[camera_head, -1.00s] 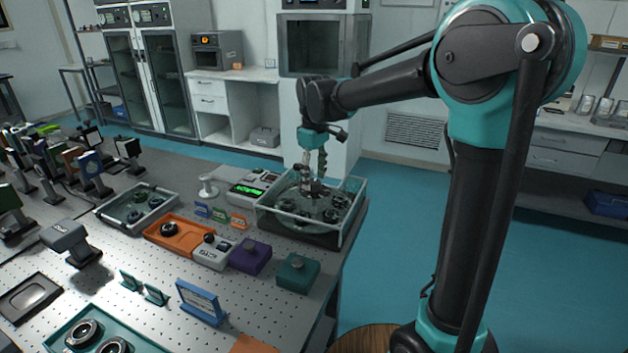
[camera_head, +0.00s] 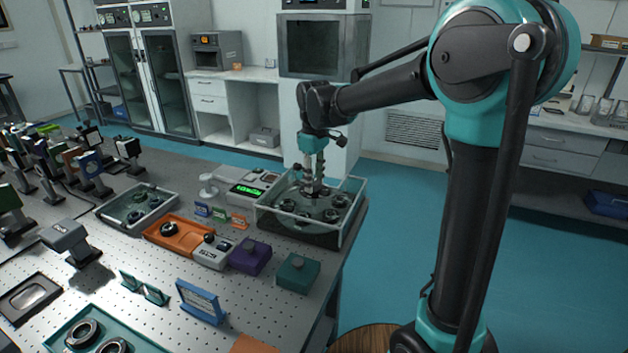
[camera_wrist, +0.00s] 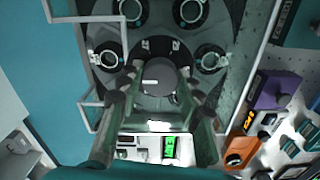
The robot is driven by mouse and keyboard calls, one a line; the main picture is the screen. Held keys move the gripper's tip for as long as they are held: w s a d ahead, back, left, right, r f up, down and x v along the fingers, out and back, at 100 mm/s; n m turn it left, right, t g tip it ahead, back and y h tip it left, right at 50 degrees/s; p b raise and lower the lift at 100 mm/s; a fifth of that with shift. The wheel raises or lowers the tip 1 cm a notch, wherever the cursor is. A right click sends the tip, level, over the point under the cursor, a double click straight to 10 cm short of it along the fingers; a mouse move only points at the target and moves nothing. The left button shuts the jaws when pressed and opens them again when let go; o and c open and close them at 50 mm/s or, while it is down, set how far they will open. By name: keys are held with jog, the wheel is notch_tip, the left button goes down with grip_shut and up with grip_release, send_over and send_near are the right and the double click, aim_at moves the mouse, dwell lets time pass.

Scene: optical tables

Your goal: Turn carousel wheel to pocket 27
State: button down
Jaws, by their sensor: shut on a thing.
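The carousel wheel (camera_wrist: 120,52) is a dark grey disc with several round pockets holding light-rimmed rings. It sits inside a clear-walled box (camera_head: 349,222) at the table's right corner in the head view. A round grey knob (camera_wrist: 160,78) with a light mark stands at the wheel's middle. My gripper (camera_head: 313,188) points down into the box; in the wrist view its fingers (camera_wrist: 161,95) are on both sides of the knob and shut on it.
An orange tray (camera_head: 172,233), a purple box (camera_head: 250,257) and a teal box (camera_head: 297,273) stand in front of the clear-walled box. Another clear-walled tray (camera_head: 137,208) is to the left. Blue floor lies open beyond the table's right edge.

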jog(key=shift+m, duration=6)
jog(key=c, duration=1)
grip_release()
notch_tip(320, 180, up, 12)
